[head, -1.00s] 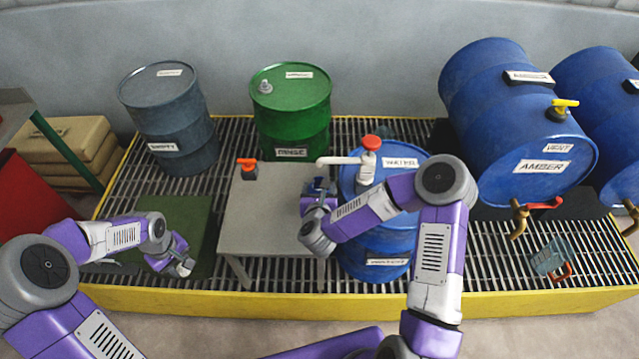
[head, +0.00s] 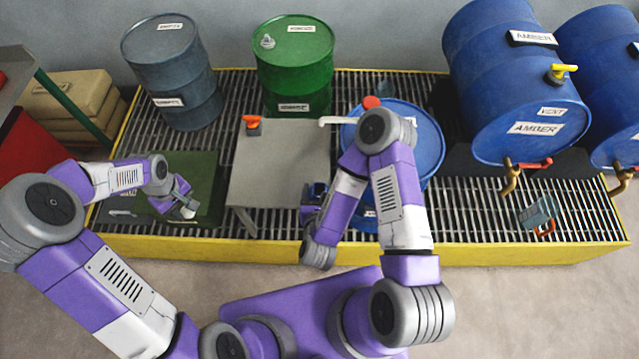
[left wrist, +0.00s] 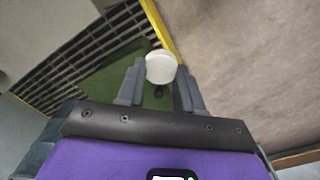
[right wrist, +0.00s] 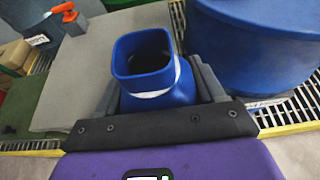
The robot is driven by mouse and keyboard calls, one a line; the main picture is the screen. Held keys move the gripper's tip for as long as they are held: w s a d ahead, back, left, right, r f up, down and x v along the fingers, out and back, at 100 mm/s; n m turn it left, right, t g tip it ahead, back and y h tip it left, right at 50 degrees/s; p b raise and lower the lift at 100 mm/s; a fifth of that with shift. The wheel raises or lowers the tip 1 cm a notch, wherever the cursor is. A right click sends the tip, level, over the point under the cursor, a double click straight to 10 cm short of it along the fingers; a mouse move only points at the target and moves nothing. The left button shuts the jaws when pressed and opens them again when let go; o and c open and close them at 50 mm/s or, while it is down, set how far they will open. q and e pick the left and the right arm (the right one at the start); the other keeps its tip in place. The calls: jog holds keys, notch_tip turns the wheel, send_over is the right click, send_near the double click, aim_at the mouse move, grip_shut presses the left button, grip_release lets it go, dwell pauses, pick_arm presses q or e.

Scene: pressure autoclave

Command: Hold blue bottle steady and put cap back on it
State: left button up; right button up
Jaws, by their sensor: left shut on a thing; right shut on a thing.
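The blue bottle (right wrist: 175,88) is held in my right gripper (right wrist: 168,85). It has a wide, open, squarish mouth and a white band, and looks tilted in the right wrist view. In the head view the bottle (head: 318,190) is largely hidden by my right arm, near the grey table's front right corner. My left gripper (head: 187,208) is shut on a round white cap (left wrist: 160,67), over the front part of the green mat. The cap and bottle are well apart.
The grey table (head: 270,165) carries an orange-topped item (head: 252,124). A blue drum (head: 425,150) with a white pump spout (head: 340,121) stands just right of the bottle. The green mat (head: 205,170) lies on the grating. The yellow edge (head: 200,246) runs along the front.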

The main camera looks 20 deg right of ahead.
dwell(0.3)
jog(key=o, duration=0.7)
jog(key=shift+c, duration=0.2)
jog(key=c, duration=0.9)
